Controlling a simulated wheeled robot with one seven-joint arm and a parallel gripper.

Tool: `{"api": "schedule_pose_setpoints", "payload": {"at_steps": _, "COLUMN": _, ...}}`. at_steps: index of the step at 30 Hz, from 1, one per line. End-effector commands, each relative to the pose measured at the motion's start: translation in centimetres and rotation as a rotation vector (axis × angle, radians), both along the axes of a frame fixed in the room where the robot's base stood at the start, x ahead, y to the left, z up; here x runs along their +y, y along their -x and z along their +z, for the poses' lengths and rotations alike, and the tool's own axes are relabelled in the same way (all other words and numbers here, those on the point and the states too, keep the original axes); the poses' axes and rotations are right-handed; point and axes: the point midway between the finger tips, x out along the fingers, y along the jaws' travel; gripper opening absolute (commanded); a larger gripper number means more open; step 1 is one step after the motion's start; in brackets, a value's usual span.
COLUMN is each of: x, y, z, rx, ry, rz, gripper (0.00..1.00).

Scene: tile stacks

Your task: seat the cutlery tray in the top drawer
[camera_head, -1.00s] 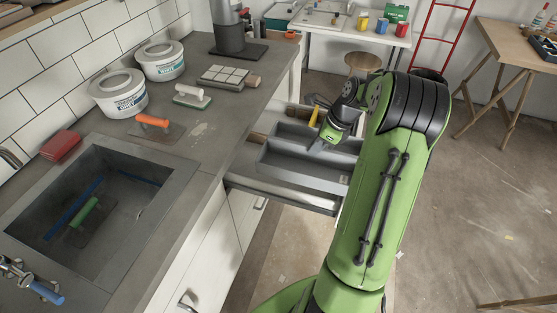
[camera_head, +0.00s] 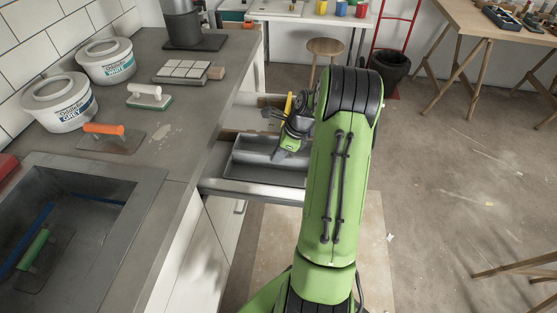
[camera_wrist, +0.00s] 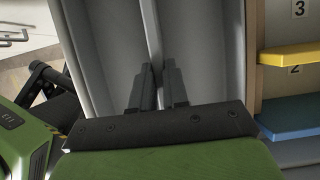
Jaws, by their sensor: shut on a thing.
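The grey cutlery tray (camera_head: 249,167) is a long open box with dividers. In the head view it lies at the open top drawer (camera_head: 250,191), behind the drawer's metal front; I cannot tell whether it rests on the drawer floor. My gripper (camera_head: 278,158) is over the tray. In the wrist view my gripper (camera_wrist: 158,78) is shut on the middle divider of the tray (camera_wrist: 110,45), with a finger on each side and a compartment to the left and right. My arm hides the tray's right end.
A sink (camera_head: 75,225) and worktop (camera_head: 160,150) lie left of the drawer, with tubs and trowels. A yellow piece (camera_head: 289,104) stands just behind my gripper. In the wrist view, yellow (camera_wrist: 290,54) and blue (camera_wrist: 285,117) slabs by numbers lie right of the tray.

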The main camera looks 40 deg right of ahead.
Motion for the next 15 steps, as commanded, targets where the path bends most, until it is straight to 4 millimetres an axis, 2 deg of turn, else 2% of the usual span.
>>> {"api": "schedule_pose_setpoints", "payload": {"at_steps": 1, "x": 0.05, "y": -0.02, "z": -0.99, "rx": 0.000, "ry": 0.000, "rz": 0.001, "gripper": 0.00}}
{"api": "schedule_pose_setpoints", "payload": {"at_steps": 10, "x": 0.01, "y": -0.03, "z": -1.02, "rx": -0.001, "ry": 0.001, "rz": 0.000, "gripper": 0.00}}
{"api": "schedule_pose_setpoints", "payload": {"at_steps": 11, "x": -0.01, "y": -0.01, "z": -0.99, "rx": -0.001, "ry": 0.001, "rz": 0.000, "gripper": 0.19}}
{"api": "schedule_pose_setpoints", "payload": {"at_steps": 15, "x": 0.00, "y": -0.02, "z": -0.96, "rx": 0.000, "ry": 0.000, "rz": 0.000, "gripper": 0.40}}
